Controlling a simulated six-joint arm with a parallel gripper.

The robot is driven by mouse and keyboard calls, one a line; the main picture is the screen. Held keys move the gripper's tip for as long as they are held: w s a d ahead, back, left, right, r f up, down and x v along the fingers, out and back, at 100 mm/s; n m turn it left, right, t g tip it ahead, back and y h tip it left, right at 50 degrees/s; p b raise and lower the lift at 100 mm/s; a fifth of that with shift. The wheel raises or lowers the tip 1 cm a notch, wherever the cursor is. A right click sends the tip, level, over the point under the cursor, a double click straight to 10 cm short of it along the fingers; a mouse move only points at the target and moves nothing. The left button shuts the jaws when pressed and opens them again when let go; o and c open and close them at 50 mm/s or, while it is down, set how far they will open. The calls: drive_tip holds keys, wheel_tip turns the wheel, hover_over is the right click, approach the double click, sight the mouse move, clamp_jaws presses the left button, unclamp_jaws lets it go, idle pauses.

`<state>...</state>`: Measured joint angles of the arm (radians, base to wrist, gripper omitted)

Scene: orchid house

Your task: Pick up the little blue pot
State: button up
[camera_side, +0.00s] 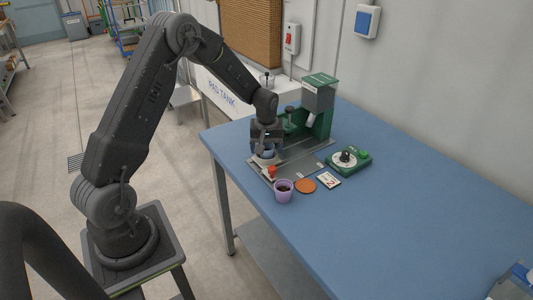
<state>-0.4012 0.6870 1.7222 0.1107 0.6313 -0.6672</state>
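My gripper (267,149) points down over the left part of the blue table, beside the green machine. A small pale blue thing (267,154), perhaps the little blue pot, shows at its fingertips, above a light round base. The fingers partly hide it, and I cannot tell whether they are closed on it or only around it. A small lilac pot (284,191) with dark contents stands upright at the table's near edge, apart from the gripper.
A green and grey machine (318,105) stands behind the grey base plate (290,163). A red knob (272,171), an orange disc (305,186), a white card (328,180) and a green box with a dial (348,161) are near. The blue table (420,215) is clear to the right.

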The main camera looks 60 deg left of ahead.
drive_tip(key=c, duration=0.9)
drive_tip(key=shift+r, duration=0.15)
